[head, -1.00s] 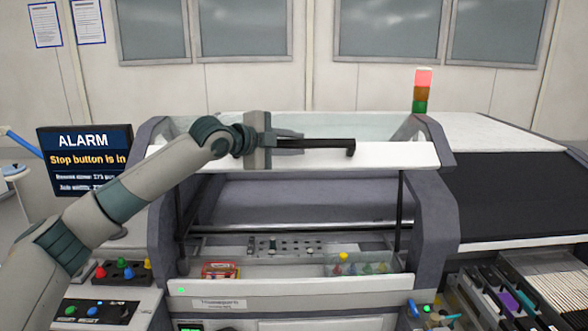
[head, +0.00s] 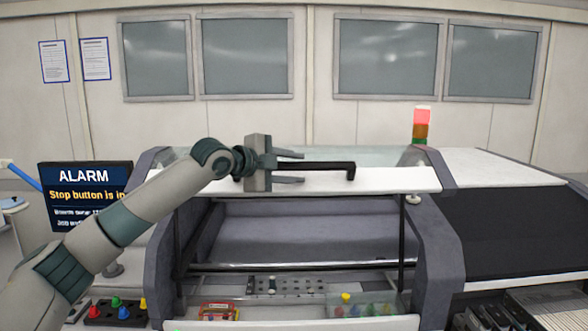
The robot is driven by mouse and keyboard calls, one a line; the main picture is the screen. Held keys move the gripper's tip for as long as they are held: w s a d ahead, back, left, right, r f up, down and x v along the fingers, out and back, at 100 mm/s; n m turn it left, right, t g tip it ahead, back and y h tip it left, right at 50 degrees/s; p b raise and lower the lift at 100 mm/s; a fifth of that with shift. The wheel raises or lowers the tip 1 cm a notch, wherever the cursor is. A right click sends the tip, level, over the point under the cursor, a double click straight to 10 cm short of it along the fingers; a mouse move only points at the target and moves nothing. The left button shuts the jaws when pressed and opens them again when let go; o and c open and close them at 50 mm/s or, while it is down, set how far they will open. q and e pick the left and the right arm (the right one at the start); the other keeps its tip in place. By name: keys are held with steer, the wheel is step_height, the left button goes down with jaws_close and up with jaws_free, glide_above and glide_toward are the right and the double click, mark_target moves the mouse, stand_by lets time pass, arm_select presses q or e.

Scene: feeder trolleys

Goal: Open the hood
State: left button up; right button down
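The hood of the machine is raised; its white front panel (head: 395,180) spans the frame's upper part, with a gap below it showing the interior. A black bar handle (head: 325,166) is fixed on this panel. My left gripper (head: 303,167) is at the handle's left part. Its two fingers are apart, one above and one below the bar, with gaps visible, so it appears open around the handle and not clamped on it. The handle's left end is hidden behind the gripper. My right gripper is not in view.
An alarm screen (head: 85,192) stands at the left, reading "Stop button is in". A signal tower (head: 422,124) shows red at the back right. Inside the machine are a red box (head: 217,311) and coloured pegs (head: 347,298). Dark side frames (head: 438,235) flank the opening.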

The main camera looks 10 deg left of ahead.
arm_select(q)
steer(key=shift+s+f, duration=0.1)
steer(key=shift+f, duration=0.05)
steer(key=shift+s+a+b, duration=0.4)
steer(key=shift+s+b, duration=0.1)
steer(key=shift+b, duration=0.1)
steer(key=b+v, duration=0.7)
steer(key=v, duration=0.9)
steer(key=shift+r, duration=0.35)
